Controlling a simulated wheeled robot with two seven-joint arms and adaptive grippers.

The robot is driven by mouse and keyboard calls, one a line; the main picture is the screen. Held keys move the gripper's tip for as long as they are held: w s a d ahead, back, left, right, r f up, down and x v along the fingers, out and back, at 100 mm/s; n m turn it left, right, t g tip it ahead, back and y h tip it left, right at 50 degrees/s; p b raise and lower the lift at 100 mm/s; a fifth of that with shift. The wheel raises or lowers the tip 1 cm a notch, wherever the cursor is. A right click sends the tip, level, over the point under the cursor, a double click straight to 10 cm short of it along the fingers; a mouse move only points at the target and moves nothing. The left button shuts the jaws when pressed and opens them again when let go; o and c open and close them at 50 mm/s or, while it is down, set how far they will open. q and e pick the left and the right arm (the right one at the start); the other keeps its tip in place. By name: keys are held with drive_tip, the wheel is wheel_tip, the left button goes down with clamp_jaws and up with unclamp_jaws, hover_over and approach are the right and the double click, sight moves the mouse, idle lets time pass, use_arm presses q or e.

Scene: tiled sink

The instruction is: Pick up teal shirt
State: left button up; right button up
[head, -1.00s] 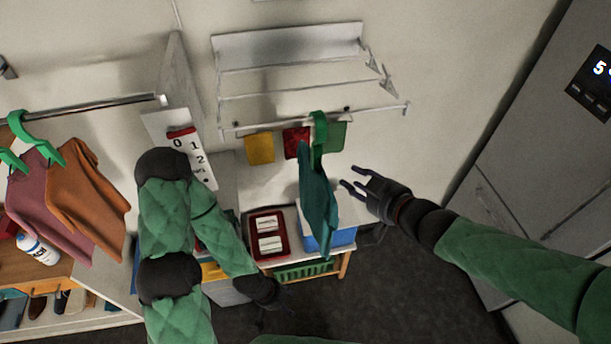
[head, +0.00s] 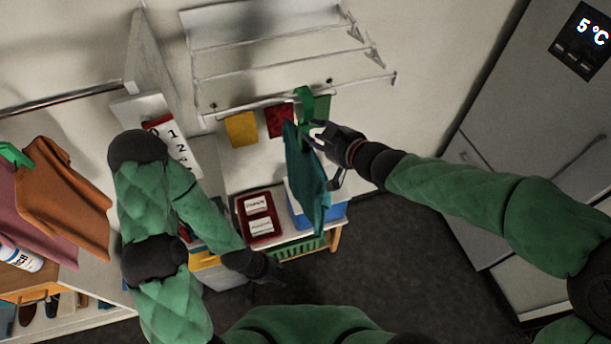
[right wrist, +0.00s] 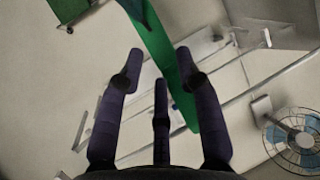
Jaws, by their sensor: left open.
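The teal shirt (head: 306,182) hangs edge-on from a green hanger (head: 305,104) on the wall rack's front bar in the head view. My right gripper (head: 314,134) is open, its fingers at the hanger's lower part and the shirt's top. In the right wrist view, the hanger (right wrist: 172,62) runs between and beyond the spread fingers (right wrist: 158,65); a bit of teal shirt (right wrist: 132,8) shows at the top edge. I cannot tell whether the fingers touch the hanger. My left gripper (head: 272,272) is low, in front of the bench, open and apart from the shirt.
The wall rack (head: 270,60) also carries yellow (head: 241,128), red (head: 279,120) and green cloths. Below stands a bench with a red tray (head: 259,218) and a blue box (head: 330,212). Other shirts (head: 62,195) hang at left.

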drive_tip(key=x, duration=0.4)
drive_tip(key=shift+f, duration=0.1)
drive_tip(key=shift+s, duration=0.1)
clamp_jaws()
